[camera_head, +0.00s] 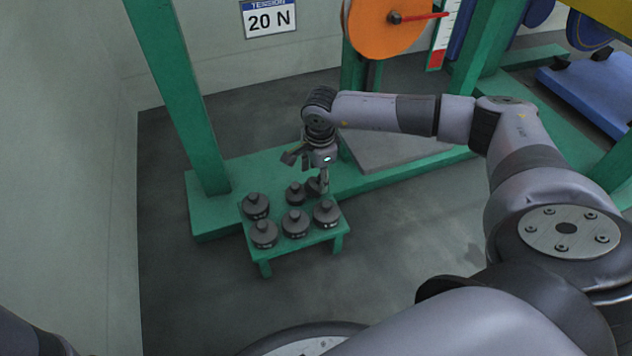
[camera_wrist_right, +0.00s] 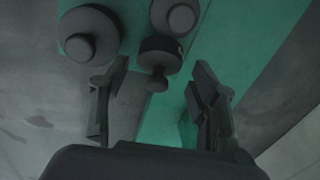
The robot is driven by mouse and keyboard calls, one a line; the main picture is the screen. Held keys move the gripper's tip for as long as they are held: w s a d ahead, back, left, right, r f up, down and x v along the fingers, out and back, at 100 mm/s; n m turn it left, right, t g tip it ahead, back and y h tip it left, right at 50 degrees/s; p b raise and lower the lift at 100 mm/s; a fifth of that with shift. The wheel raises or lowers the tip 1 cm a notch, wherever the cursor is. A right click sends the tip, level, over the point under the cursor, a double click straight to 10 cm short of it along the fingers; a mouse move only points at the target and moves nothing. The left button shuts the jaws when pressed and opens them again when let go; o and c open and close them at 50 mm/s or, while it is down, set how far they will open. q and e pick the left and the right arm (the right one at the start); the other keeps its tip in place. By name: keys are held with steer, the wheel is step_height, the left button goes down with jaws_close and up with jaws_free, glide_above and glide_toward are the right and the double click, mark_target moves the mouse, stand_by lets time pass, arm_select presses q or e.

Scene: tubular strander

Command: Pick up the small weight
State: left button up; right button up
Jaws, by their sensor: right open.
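The small weight (camera_head: 294,194) is a dark knobbed disc at the back of the low green stand (camera_head: 290,245), smaller than the other weights there. My right gripper (camera_head: 303,172) is open and empty, just behind and above it. In the right wrist view the small weight (camera_wrist_right: 160,53) shows between the two spread fingertips (camera_wrist_right: 163,75), its knob towards the gripper. I cannot tell the exact gap, and I see no contact. My left gripper is not in view.
Larger dark weights (camera_head: 264,235) stand close by on the same stand, one (camera_head: 326,213) near the right gripper's front finger. A green post (camera_head: 180,100) rises at the left, and a green base beam (camera_head: 210,215) runs behind. Grey floor in front is clear.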

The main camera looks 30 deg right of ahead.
mark_target(317, 182)
steer(key=shift+w+d+f+b, duration=0.15)
steer(key=shift+f+b, duration=1.1)
steer(key=shift+f, duration=0.1)
steer(key=shift+w+d+f+b, duration=0.1)
steer(key=shift+f+b, duration=1.15)
steer(key=shift+f, duration=0.05)
steer(key=shift+r, duration=0.1)
jaws_close()
